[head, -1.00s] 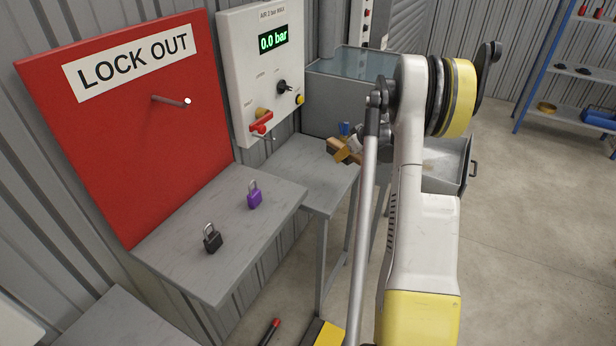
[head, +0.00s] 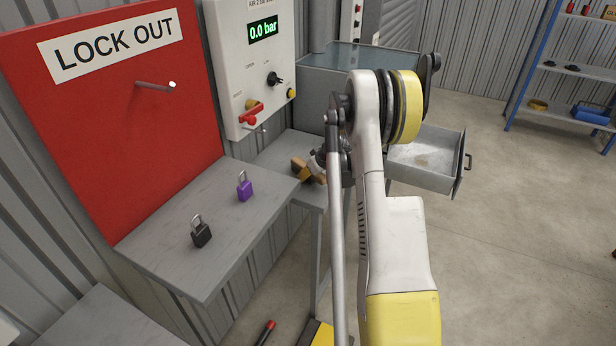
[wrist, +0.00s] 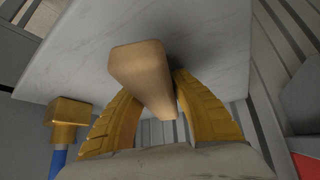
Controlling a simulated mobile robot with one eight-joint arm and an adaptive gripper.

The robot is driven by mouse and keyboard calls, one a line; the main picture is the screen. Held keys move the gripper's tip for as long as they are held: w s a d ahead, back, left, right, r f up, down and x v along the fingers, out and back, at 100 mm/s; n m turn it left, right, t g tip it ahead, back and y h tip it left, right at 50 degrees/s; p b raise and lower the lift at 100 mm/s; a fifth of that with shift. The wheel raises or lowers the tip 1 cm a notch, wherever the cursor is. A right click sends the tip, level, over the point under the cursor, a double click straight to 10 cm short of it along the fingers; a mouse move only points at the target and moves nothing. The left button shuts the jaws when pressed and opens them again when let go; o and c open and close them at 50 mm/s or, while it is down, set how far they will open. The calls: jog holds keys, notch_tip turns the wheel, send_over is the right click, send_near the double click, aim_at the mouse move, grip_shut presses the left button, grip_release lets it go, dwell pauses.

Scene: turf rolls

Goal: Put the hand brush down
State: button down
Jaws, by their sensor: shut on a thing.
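The hand brush shows as a tan wooden piece (wrist: 138,65) in the wrist view, between the two yellow fingers of my gripper (wrist: 155,98). My gripper is shut on it. In the head view, my gripper (head: 310,172) and the brush (head: 299,166) are small and partly covered by my arm, at the right part of the small grey table (head: 283,152). The brush is over the pale tabletop (wrist: 215,40) with a dark shadow beside it; I cannot tell whether it touches. The bristles are not clearly visible.
A brass-coloured block on a blue handle (wrist: 68,115) is left of my fingers in the wrist view. A nearer table holds a purple padlock (head: 244,187) and a black padlock (head: 201,232). An open metal drawer (head: 425,165) is to the right, and a control panel (head: 250,75) behind.

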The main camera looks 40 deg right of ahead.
jog(key=c, duration=1.2)
grip_release()
jog(key=shift+f, duration=0.1)
jog(key=shift+o, duration=0.2)
